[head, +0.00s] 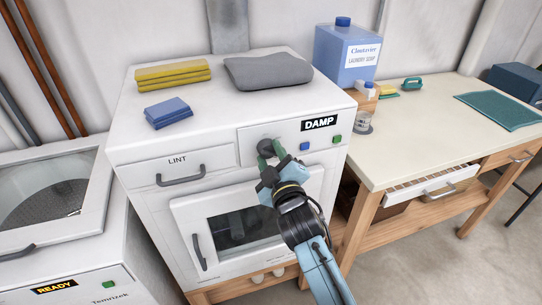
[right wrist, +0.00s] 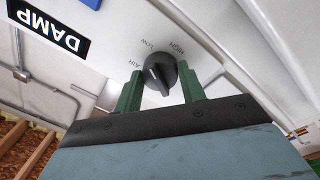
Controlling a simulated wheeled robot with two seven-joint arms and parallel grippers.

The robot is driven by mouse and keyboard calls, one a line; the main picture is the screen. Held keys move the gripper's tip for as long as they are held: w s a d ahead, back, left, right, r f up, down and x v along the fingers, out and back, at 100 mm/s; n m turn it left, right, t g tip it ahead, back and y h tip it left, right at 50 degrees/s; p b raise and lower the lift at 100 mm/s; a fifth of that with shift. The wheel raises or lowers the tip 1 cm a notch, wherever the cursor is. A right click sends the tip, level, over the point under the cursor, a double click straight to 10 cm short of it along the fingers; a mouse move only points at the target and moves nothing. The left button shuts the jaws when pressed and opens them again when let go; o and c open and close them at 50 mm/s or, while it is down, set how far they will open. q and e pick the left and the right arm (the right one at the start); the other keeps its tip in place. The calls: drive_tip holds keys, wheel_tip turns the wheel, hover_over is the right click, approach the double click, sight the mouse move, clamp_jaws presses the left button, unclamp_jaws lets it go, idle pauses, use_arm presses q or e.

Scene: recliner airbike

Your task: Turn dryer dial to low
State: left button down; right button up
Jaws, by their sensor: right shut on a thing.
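The white dryer (head: 130,110) stands in the middle of the head view, with a dark dial (head: 266,145) on its front panel. The right wrist view shows the black dial (right wrist: 160,74) with the labels AIR, LOW and HIGH around it. A light mark on the dial lies on its side toward AIR and LOW; I cannot tell exactly which label it points at. My right gripper (head: 272,149) is shut on the dial, its green fingers on either side of it, also seen in the right wrist view (right wrist: 160,92). My left gripper is not in view.
A DAMP display (head: 319,123), a blue button (head: 304,146) and a green button (head: 337,139) sit right of the dial. The lint drawer handle (head: 181,177) is left of it. Folded cloths lie on top. A washer (head: 60,254) and a table (head: 420,150) flank the dryer.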

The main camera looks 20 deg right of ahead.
drive_tip(key=o, duration=1)
drive_tip(key=shift+s, duration=0.1)
drive_tip(key=s, duration=1.3)
drive_tip(key=shift+s+f, duration=0.1)
drive_tip(key=shift+f, duration=0.3)
